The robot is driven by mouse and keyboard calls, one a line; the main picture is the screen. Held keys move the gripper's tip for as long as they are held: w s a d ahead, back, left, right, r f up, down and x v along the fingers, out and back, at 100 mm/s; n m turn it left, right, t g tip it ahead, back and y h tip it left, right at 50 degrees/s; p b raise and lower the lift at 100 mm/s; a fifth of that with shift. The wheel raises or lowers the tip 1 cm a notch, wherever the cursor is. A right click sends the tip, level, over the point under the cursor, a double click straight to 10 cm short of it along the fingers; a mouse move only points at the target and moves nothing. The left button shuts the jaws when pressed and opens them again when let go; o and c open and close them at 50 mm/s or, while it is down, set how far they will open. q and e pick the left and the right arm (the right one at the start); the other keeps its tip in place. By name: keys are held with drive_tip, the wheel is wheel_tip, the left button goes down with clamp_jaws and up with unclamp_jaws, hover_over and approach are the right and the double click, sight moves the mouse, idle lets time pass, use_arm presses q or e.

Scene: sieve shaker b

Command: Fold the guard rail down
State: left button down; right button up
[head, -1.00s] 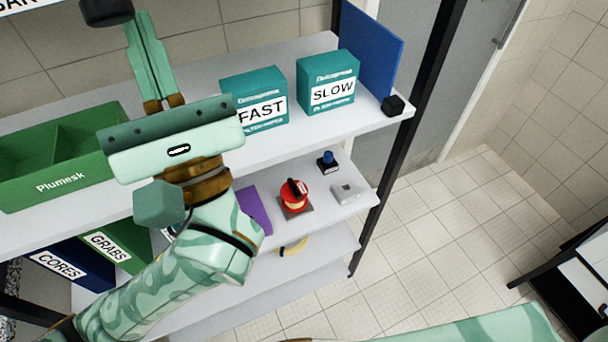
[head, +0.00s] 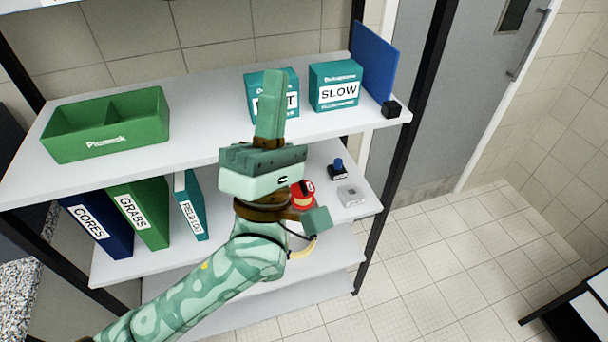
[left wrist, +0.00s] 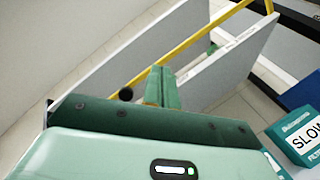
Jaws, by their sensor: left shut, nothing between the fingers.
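My left gripper (head: 275,75) is shut and empty, its fingers pointing up over the top shelf in the head view. It partly covers the FAST box there. In the left wrist view, the fingers of my left gripper (left wrist: 158,72) point toward a long yellow bar (left wrist: 200,37). The bar runs slanting up to the right beside pale panels and may be the guard rail. The fingertips look close to the bar, but I cannot tell if they touch it. No guard rail can be made out surely in the head view. My right gripper is not in view.
The top shelf (head: 215,150) holds a green divided bin (head: 105,125), the FAST box (head: 262,88), the SLOW box (head: 335,87) and a blue upright panel (head: 374,62). Binders (head: 140,215) and small devices (head: 340,170) stand below. Open tiled floor (head: 440,250) lies at the right.

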use_arm(q)
drive_tip(key=w+d+f+m+g+h+b, duration=0.1)
drive_tip(key=w+f+m+g+h, duration=0.1)
drive_tip(key=w+f+m+g, duration=0.2)
drive_tip(key=w+d+f+m+g+h+b, duration=0.1)
drive_tip(key=w+f+m+g, duration=0.3)
drive_tip(key=f+m, duration=0.6)
drive_tip(key=shift+w+d+f+m+h, duration=0.3)
drive_tip(key=shift+w+d+f+h, duration=0.3)
drive_tip(key=shift+f, duration=2.4)
drive_tip(key=shift+a, duration=0.1)
